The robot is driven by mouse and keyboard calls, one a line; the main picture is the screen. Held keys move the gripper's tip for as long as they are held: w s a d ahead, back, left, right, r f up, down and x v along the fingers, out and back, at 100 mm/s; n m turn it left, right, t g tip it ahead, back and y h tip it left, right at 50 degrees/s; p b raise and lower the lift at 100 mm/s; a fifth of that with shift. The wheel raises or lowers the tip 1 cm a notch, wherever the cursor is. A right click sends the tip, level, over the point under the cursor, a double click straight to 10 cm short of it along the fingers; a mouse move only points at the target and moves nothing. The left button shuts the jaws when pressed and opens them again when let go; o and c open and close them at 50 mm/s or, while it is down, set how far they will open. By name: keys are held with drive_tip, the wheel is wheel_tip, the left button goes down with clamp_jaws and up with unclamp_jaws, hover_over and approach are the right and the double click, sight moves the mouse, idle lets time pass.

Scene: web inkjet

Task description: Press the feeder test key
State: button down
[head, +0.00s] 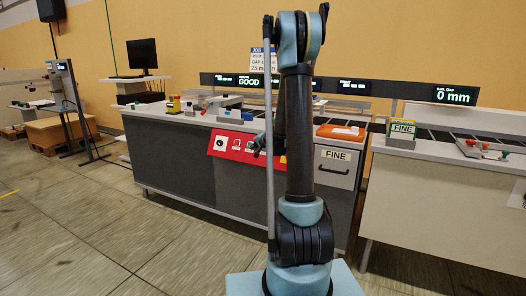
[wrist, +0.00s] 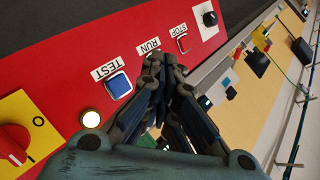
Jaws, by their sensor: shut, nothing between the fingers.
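The feeder test key is a blue square key (wrist: 119,86) under a TEST label, on a red panel in the wrist view. The red panel also shows on the front of the long bench in the head view (head: 228,150), but my arm hides its right part and I cannot make out the blue key there. My gripper (wrist: 168,72) is shut and empty. In the wrist view its fingertips appear to the right of the blue key, apart from it in the picture. In the head view the gripper is mostly hidden by my arm.
RUN and STOP keys (wrist: 184,43) sit along the panel beyond the test key. A lit round lamp (wrist: 91,118) and a red rotary switch on a yellow plate (wrist: 14,142) lie on the other side. A FINE drawer (head: 338,166) is right of my arm.

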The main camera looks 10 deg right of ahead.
drive_tip(key=w+d+f, duration=0.3)
drive_tip(key=w, duration=0.2)
drive_tip(key=shift+d+f, duration=0.2)
drive_tip(key=shift+d, duration=0.05)
drive_tip(key=shift+w+d+f, duration=0.3)
drive_tip(key=shift+w+d, duration=0.15)
idle(2.5)
drive_tip(key=shift+s, duration=0.1)
drive_tip(key=shift+s+a+r, duration=0.4)
drive_tip(key=shift+s+a, duration=0.05)
drive_tip(key=shift+s, duration=0.05)
drive_tip(key=shift+s, duration=0.1)
idle(0.3)
drive_tip(key=shift+s+a+r, duration=0.6)
drive_tip(key=shift+s+a, duration=0.05)
drive_tip(key=shift+s, duration=0.2)
drive_tip(key=shift+s+a+r, duration=0.6)
drive_tip(key=shift+s, duration=0.25)
drive_tip(key=shift+s, duration=0.1)
